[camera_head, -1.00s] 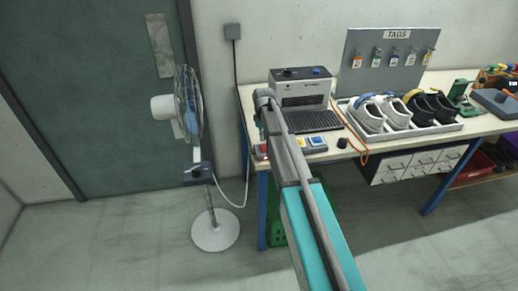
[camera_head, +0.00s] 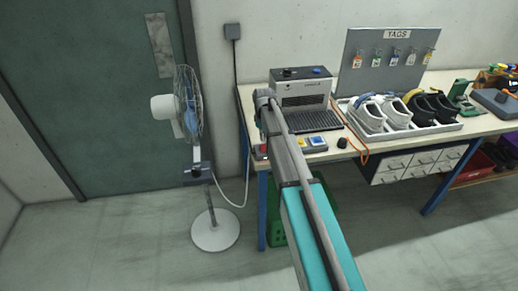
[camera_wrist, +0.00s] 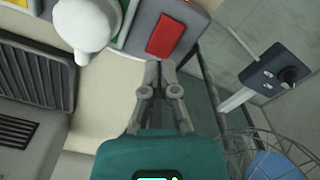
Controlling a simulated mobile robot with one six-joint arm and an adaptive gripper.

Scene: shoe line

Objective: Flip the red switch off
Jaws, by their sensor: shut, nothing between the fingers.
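The red switch (camera_wrist: 165,36) is a red rocker on a grey panel (camera_wrist: 188,14) in the wrist view, top centre. In the head view the red switch (camera_head: 262,150) shows small at the left end of the bench, beside my arm. My gripper (camera_wrist: 160,66) is shut and empty, its fingertips just below the red switch in the wrist picture. I cannot tell whether the fingertips touch it. My arm hides part of the panel in the head view.
The workbench (camera_head: 400,150) holds a grey machine (camera_head: 300,88), a shoe tray (camera_head: 455,128) and a blue switch (camera_head: 317,141). A pedestal fan (camera_head: 190,105) stands left of the bench; its cage (camera_wrist: 270,155) is near my gripper.

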